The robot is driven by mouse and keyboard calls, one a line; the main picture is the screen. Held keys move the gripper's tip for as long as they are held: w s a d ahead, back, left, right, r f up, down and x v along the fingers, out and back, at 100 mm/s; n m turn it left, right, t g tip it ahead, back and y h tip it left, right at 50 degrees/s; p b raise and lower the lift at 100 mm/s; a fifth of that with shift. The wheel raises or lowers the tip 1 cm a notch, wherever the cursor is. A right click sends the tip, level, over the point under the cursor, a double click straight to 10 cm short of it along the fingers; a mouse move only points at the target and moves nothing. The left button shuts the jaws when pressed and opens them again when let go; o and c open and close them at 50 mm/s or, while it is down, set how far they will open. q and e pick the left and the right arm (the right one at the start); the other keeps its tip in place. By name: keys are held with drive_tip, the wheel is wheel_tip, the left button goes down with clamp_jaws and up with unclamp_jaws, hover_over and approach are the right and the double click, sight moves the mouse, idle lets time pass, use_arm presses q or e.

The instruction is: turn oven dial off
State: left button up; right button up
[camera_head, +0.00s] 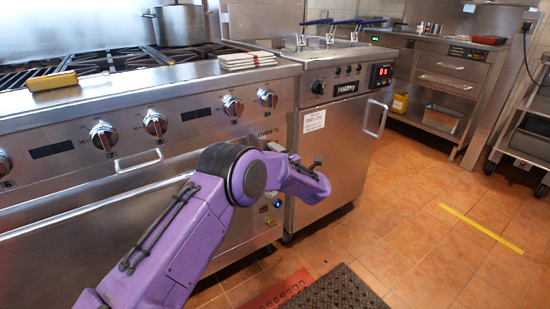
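The range front (70,145) carries a row of round silver dials: one in the middle left (103,136), one beside it (155,123), and two more at the right (232,105) and (267,98). An "OVEN °C" label (267,133) is printed on the right part of the panel. My purple left arm reaches up from the lower left and bends right in front of that area. It hides most of what is below the label, so I cannot make out the oven dial.
A steel fryer unit (335,145) with a red "05" display (382,72) stands right of the range, its door handle (376,118) sticking out. A yellow block (52,81) and folded cloths (247,60) lie on top.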

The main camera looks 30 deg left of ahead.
use_arm(q)
drive_tip(key=p+v, duration=0.1)
drive_tip(key=v, duration=0.9)
drive_tip(key=shift+d+p, duration=0.15)
drive_tip(key=shift+p, duration=0.25)
